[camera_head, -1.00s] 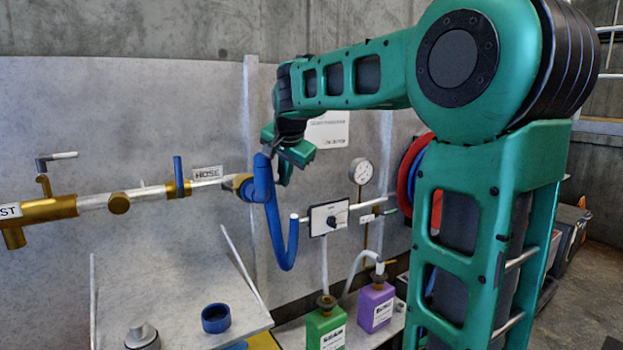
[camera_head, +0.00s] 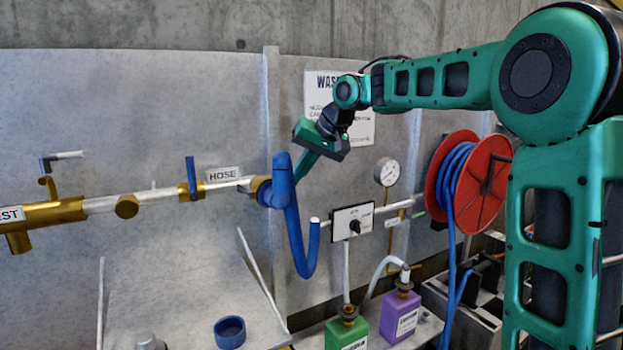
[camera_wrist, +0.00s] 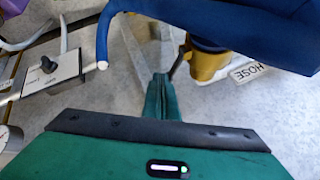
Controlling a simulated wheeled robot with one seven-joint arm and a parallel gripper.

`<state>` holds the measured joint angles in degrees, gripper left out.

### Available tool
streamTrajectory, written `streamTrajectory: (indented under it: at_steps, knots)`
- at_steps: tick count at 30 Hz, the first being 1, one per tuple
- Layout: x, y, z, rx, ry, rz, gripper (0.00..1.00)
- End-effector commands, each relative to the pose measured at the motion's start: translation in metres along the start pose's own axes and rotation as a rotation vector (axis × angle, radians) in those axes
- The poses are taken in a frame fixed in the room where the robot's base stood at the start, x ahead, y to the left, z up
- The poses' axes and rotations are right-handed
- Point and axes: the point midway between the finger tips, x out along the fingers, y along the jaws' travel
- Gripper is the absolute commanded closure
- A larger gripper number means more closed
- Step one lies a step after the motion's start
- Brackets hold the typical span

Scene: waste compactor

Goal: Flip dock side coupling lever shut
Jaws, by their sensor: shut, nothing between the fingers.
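The brass coupling (camera_head: 258,188) sits at the right end of the pipe, beside the HOSE label, with the blue hose (camera_head: 300,240) on it. In the wrist view the coupling (camera_wrist: 207,66) shows partly under the hose (camera_wrist: 240,28). My gripper (camera_head: 300,178) is shut and empty, pointing down-left just right of the hose's upper bend. In the wrist view its fingertips (camera_wrist: 162,80) are close to the lever's end; I cannot tell whether they touch.
A blue valve handle (camera_head: 191,177) stands on the pipe to the left. A switch panel (camera_head: 352,221), pressure gauge (camera_head: 386,172) and red hose reel (camera_head: 485,185) are to the right. Green and purple bottles (camera_head: 402,313) stand below. The wall left of the gripper is open.

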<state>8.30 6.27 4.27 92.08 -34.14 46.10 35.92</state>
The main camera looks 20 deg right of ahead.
Motion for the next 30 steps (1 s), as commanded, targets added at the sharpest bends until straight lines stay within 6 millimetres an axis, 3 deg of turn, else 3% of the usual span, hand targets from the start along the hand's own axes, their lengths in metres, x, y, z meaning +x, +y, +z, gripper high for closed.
streamTrajectory:
  at_steps: [30]
  knots:
    - [-0.002, -0.013, 0.015, -0.038, -0.02, -0.021, 1.0]
